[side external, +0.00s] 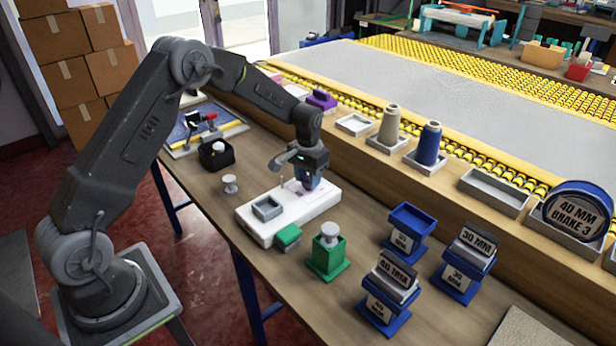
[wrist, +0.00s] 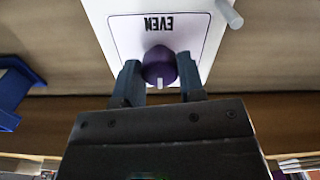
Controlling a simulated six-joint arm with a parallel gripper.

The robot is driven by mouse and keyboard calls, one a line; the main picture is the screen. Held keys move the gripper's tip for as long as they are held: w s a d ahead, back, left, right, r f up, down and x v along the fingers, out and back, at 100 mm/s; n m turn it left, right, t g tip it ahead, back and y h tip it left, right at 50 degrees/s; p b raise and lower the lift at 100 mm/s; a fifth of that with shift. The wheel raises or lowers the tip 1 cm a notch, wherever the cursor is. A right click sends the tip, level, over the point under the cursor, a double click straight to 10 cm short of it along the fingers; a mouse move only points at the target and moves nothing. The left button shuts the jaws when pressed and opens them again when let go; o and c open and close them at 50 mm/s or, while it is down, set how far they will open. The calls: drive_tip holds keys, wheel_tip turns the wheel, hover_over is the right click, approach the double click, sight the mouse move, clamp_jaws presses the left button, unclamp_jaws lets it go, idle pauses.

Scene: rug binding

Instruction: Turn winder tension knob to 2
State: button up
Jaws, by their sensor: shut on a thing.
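The winder is a low white box (side external: 262,232) on the wooden bench, with a grey square tray (side external: 267,208) on its left part. In the wrist view its white top (wrist: 205,35) carries a framed panel with the word EVEN, upside down. Below the word is a round purple knob (wrist: 158,62) with a short white pointer mark toward the bottom of the picture. My gripper (side external: 305,184) points down over the right part of the box. In the wrist view its two fingers (wrist: 159,78) are shut on the knob, one on each side. Any numbers around the knob are hidden.
A grey peg (wrist: 229,14) stands near the panel's corner. A green block (side external: 287,237) and a green holder (side external: 329,255) stand in front of the box. Blue holders with 30 MM and 40 MM labels (side external: 391,280) are to the right. A black cup (side external: 216,155) is behind left.

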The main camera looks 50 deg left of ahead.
idle(0.3)
drive_tip(key=o, duration=0.9)
wheel_tip(320, 180, up, 14)
drive_tip(key=shift+f, duration=0.1)
